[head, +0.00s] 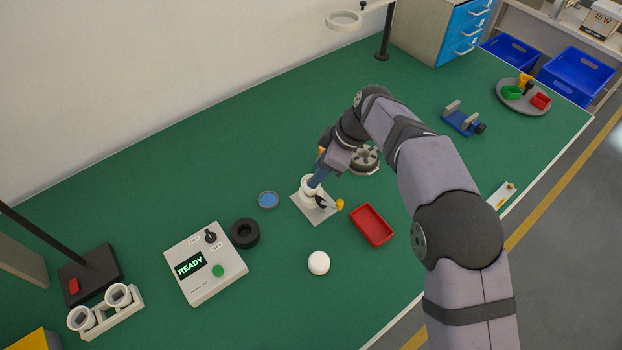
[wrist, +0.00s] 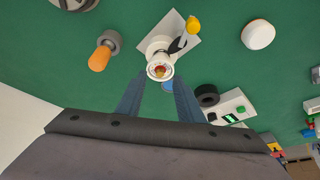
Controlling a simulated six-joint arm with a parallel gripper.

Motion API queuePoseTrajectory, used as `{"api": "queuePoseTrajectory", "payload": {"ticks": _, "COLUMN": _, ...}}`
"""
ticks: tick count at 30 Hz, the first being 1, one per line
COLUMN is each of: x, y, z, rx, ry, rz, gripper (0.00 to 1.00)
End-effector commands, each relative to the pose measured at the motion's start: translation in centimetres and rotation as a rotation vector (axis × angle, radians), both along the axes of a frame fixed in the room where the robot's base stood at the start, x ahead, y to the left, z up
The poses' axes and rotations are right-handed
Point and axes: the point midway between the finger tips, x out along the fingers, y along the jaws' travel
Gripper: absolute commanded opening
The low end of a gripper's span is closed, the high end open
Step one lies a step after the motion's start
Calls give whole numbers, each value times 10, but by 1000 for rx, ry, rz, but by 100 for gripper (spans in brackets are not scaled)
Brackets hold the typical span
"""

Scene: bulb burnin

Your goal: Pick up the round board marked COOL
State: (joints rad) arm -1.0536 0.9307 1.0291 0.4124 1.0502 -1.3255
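My gripper (head: 316,184) points down at a white round holder (head: 309,190) on a light square plate (head: 325,215). In the wrist view, my gripper (wrist: 158,72) is open, one finger on each side of the holder's round white mouth (wrist: 160,66). A small yellow and red spot shows inside that mouth. I cannot tell whether the fingers touch it. No COOL mark is legible in either view, so I cannot tell which thing is the marked round board. A white round piece (head: 319,263) lies on the green bench; it also shows in the wrist view (wrist: 257,34).
A black lever and yellow knob (head: 340,204) stick out beside the holder. A red tray (head: 371,225), blue disc (head: 268,200), black ring (head: 245,233) and READY box (head: 205,262) lie around it. An orange-handled thing (wrist: 100,58) stands close by.

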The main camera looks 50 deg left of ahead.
Motion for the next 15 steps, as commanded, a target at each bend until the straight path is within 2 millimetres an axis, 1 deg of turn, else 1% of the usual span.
{"api": "queuePoseTrajectory", "payload": {"ticks": 6, "x": -6, "y": 7, "z": -21, "rx": -1, "ry": 1, "rz": -1, "gripper": 34}}
{"api": "queuePoseTrajectory", "payload": {"ticks": 10, "x": -7, "y": 9, "z": -27, "rx": -1, "ry": 1, "rz": -1, "gripper": 34}}
{"api": "queuePoseTrajectory", "payload": {"ticks": 15, "x": -8, "y": 8, "z": -29, "rx": -4, "ry": 2, "rz": 0, "gripper": 34}}
